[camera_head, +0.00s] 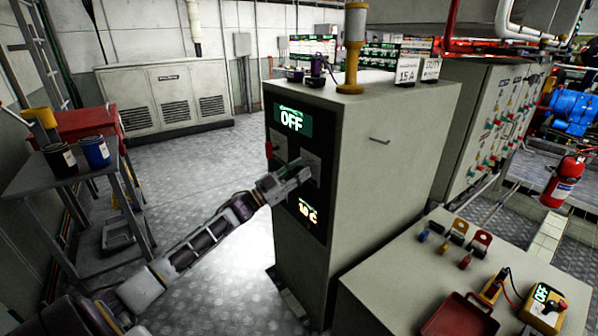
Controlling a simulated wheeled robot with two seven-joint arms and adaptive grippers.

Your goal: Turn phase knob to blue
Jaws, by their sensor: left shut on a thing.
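A grey cabinet (385,140) stands in the middle, with a dark front panel (318,222). A red handle (269,151) is at the panel's left edge. My left gripper (303,173) reaches from the lower left to the panel between the two displays. It is shut on a knob there, which its fingers hide. The knob's pointing direction and any blue mark cannot be made out. My right gripper is out of view.
A grey bench (385,280) at the lower right holds a red tray (460,318), coloured padlocks and a yellow device (543,301). A side table (50,180) with cans (95,151) stands left. A fire extinguisher (565,181) hangs right.

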